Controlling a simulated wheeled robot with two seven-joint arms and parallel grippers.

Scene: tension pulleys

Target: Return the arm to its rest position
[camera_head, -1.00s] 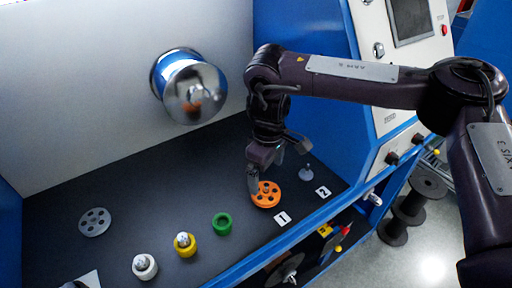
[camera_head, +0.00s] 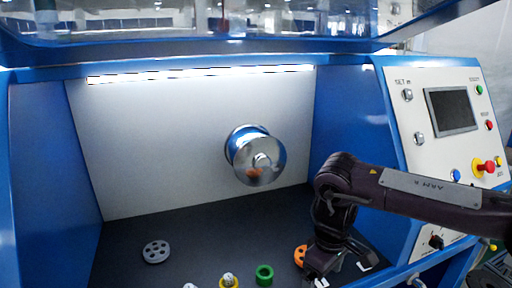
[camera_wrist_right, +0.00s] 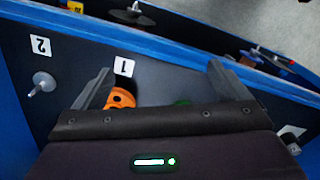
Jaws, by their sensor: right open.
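My right arm comes in from the right in the head view. Its gripper (camera_head: 342,274) is low over the dark floor of the blue machine, just right of the orange pulley (camera_head: 300,256). The right wrist view shows the gripper (camera_wrist_right: 160,88) with fingers wide apart and nothing held between them. My left gripper is not in view.
A shiny drum (camera_head: 257,157) sticks out from the back wall. A control panel (camera_head: 450,120) stands at right. A pin (camera_wrist_right: 42,83) stands near label 2 (camera_wrist_right: 40,45).

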